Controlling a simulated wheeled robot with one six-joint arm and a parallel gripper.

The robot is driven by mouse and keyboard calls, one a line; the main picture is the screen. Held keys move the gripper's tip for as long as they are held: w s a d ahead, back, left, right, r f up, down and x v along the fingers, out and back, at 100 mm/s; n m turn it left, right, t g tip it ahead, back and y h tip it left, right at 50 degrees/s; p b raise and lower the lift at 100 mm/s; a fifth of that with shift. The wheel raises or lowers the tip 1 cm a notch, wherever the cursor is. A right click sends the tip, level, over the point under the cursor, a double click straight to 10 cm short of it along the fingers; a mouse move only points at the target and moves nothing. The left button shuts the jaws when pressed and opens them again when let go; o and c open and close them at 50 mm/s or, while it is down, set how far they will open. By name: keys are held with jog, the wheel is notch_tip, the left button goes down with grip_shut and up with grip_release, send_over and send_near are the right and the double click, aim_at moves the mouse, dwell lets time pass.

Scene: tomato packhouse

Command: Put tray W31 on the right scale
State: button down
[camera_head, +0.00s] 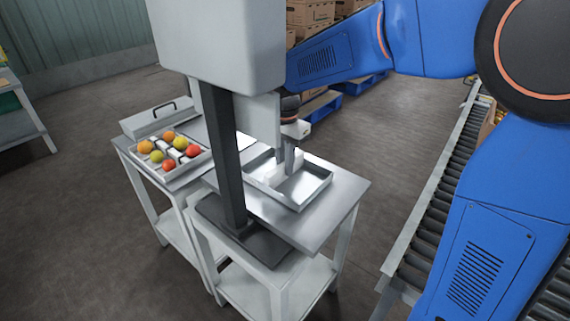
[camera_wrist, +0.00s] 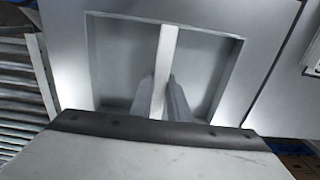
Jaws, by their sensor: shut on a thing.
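A shallow grey metal tray (camera_head: 313,194) with a pale raised bar across its middle is at the right part of the steel bench top (camera_head: 345,190). No W31 label can be read on it. My gripper (camera_head: 289,160) points down into the tray and is shut on the bar. In the wrist view the tray (camera_wrist: 238,70) is empty on both sides of the bar, and my fingers (camera_wrist: 163,95) press it from either side. The tray is on or just above the steel surface; I cannot tell which. I cannot make out which surface is the right scale.
A second tray (camera_head: 205,160) with several red, orange and yellow-green tomatoes is at the left, near a lidded metal box (camera_head: 150,118). A dark post (camera_head: 228,165) under a grey housing (camera_head: 215,45) partly blocks the view. A roller conveyor (camera_head: 425,225) runs at the right.

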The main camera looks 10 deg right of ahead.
jog(key=shift+f, duration=0.25)
jog(key=c, duration=1.6)
grip_release()
jog(key=c, duration=0.3)
jog(key=shift+r, duration=3.5)
